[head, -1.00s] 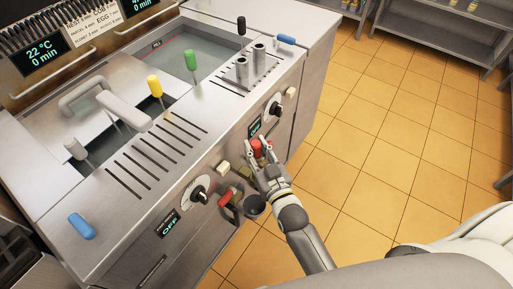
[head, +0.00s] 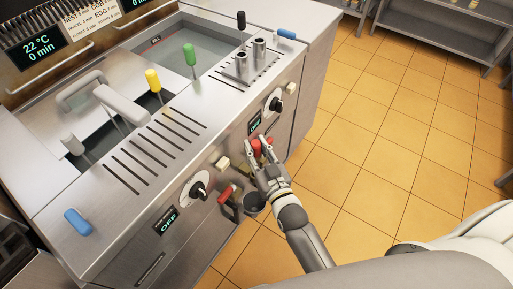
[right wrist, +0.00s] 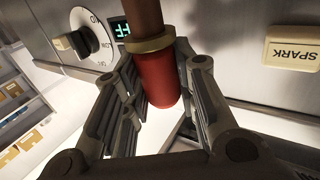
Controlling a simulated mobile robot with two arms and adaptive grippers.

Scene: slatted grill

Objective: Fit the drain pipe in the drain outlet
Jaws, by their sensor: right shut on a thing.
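My right gripper (head: 258,152) is at the front panel of the grill unit. In the right wrist view it (right wrist: 160,70) is shut around a red cylinder (right wrist: 157,80) with a brass collar, joined to a brown tube (right wrist: 145,18). A bit of red (head: 264,147) shows between the fingertips in the head view. I cannot tell whether this is the drain pipe. Left of the gripper, a red handle (head: 228,195) and a dark round piece (head: 253,201) stick out low on the panel; neither is clearly the drain outlet. My left gripper is not in view.
The slatted worktop (head: 165,135) carries yellow (head: 153,80) and green (head: 190,54) handles and two metal tubes (head: 242,65). Knobs (head: 198,190) sit on the front panel. Open tiled floor (head: 390,130) lies to the right.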

